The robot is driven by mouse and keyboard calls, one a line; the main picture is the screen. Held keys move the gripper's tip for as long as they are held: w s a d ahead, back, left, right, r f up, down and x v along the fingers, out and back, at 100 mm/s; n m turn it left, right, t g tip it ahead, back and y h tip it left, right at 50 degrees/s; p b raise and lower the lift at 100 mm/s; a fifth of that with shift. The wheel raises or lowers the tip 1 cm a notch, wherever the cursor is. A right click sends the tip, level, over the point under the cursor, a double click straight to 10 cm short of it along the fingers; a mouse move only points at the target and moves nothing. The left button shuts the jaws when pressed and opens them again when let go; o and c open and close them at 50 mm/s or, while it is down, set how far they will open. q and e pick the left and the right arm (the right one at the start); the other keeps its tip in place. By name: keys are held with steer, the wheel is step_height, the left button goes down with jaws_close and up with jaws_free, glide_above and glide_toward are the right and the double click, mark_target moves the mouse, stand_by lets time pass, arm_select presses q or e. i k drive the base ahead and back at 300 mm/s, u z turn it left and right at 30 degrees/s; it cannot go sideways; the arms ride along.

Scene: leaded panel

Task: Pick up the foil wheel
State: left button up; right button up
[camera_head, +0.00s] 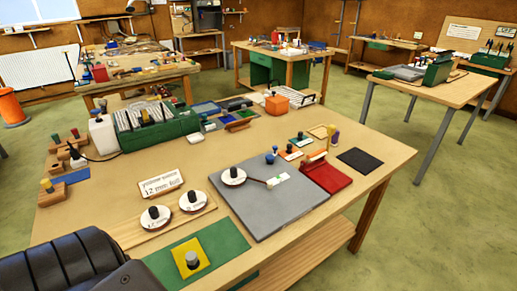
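Three white discs with dark knobs look like foil wheels. One disc (233,176) lies on the grey board (262,214), with a thin strip running from it to the right. Two more, a left disc (155,218) and a right disc (193,201), sit on a wooden strip at the table's front. Their small print is too blurred to read surely. A white card (161,184) behind them seems to read "12 mm" on its lower line. Neither gripper shows; a black ribbed part of mine fills the lower left corner.
The wooden table (377,150) also holds a red tray (328,176), a black mat (360,160), a green mat (222,243) with a yellow plate (191,259), a green box (160,127) and small knobbed pieces. Bare wood lies around the sign. Other benches stand behind.

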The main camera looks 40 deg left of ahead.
mark_target(234, 178)
steer(key=u, duration=1.45)
